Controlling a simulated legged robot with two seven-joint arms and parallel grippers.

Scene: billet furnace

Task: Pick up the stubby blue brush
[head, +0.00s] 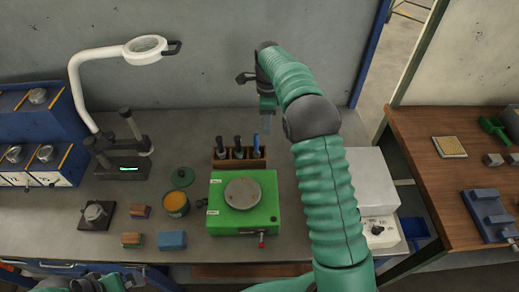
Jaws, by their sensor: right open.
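A small wooden rack (238,163) stands at the back middle of the bench and holds three upright brushes or tools. The right one (256,146) has a blue handle. The middle one (238,143) and the left one (220,146) look darker. I cannot tell which is stubbiest. My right gripper (267,123) is open and empty, pointing down above and slightly right of the blue-handled brush, apart from it. My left gripper (103,283) shows only partly at the bottom left edge; its jaws are unclear.
A green box with a round plate (243,215) stands just in front of the rack. An orange tin (176,203), a blue block (172,240) and a magnifier lamp (145,48) are to the left. A grey-white device (360,185) is right, partly behind my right arm.

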